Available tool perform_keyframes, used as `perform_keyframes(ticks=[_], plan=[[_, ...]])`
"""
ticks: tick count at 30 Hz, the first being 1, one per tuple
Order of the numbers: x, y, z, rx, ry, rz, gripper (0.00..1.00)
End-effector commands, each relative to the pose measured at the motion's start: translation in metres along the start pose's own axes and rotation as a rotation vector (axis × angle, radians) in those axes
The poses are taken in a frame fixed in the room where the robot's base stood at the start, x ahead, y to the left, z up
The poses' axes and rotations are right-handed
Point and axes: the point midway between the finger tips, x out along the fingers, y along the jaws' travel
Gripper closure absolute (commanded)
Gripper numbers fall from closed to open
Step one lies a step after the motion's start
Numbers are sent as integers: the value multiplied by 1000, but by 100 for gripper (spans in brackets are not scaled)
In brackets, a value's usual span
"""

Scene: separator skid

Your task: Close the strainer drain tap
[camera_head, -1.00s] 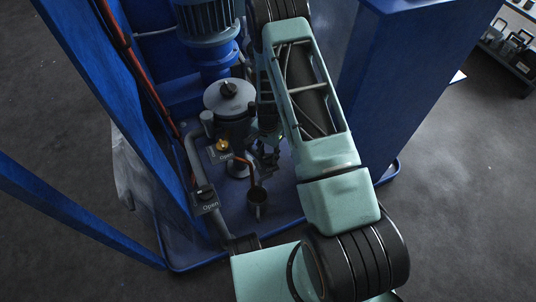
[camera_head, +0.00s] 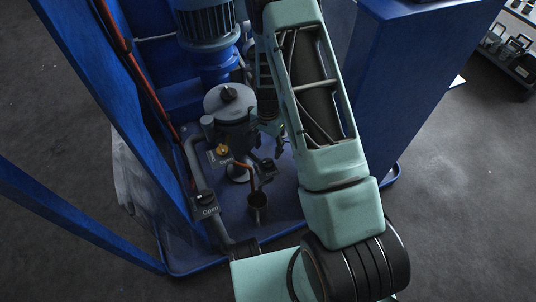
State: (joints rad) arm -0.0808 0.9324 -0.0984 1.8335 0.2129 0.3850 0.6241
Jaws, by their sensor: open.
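The strainer is a grey round housing (camera_head: 230,104) with a dark knob on its lid, standing on the blue skid. A brass fitting (camera_head: 222,149) sits low on its front beside a small label.
A grey pipe (camera_head: 197,165) with a tag reading "Open" (camera_head: 209,211) runs down the left. Blue frame posts (camera_head: 105,130) rise at left and a blue cabinet (camera_head: 405,90) at right. The skid floor before the cup is clear.

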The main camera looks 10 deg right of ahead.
Motion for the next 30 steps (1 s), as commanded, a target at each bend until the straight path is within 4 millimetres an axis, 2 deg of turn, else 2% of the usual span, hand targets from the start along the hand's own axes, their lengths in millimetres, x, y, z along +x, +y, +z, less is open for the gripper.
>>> perform_keyframes(ticks=[3,9,27,30], plan=[[-20,0,0,1,2,-2,50],[-38,0,0,1,0,1,50],[-42,0,0,1,0,1,50],[-52,-2,-3,-17,6,-1,50]])
